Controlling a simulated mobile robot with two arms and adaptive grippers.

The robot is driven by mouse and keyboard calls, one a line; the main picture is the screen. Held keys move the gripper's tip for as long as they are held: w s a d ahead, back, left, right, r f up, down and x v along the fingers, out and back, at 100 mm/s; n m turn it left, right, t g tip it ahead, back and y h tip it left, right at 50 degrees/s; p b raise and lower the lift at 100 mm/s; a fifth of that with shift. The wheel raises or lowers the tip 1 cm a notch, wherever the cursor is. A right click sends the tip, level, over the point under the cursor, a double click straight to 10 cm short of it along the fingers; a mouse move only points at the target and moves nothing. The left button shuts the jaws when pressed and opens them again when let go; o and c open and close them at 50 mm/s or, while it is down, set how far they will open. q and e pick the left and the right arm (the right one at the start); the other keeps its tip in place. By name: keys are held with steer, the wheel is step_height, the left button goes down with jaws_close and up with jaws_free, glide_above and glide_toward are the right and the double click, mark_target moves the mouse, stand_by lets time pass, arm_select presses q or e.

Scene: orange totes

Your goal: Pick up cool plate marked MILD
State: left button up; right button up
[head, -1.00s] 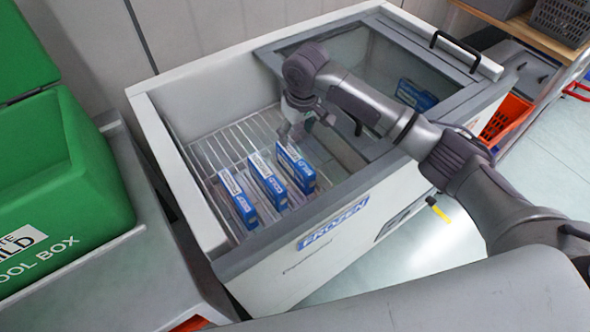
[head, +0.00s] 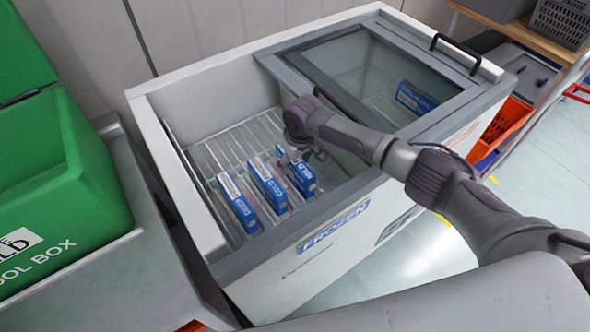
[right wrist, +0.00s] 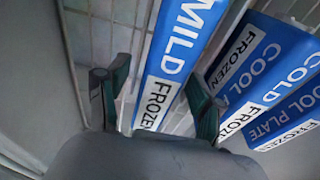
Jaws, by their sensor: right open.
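The blue-and-white cool plate marked MILD (head: 303,182) stands on edge in the wire basket of the open freezer, the rightmost of a row of plates. In the right wrist view the MILD plate (right wrist: 180,50) runs between my fingers, with its MILD and FROZEN lettering showing. My right gripper (right wrist: 157,80) is open, one finger on each side of the plate, with visible gaps. In the head view my right gripper (head: 300,150) is down inside the freezer over the far part of the plate, and its fingertips are partly hidden. My left gripper is out of view.
The COLD plate (head: 267,184) and the DEEP plate (head: 237,203) stand close to the left of MILD. The freezer's glass lid (head: 365,75) covers its right side, with another blue plate (head: 414,98) beneath. A green cool box (head: 60,190) stands open at left.

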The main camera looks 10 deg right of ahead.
steer(key=shift+r, duration=0.1)
jaws_close()
stand_by(0.4)
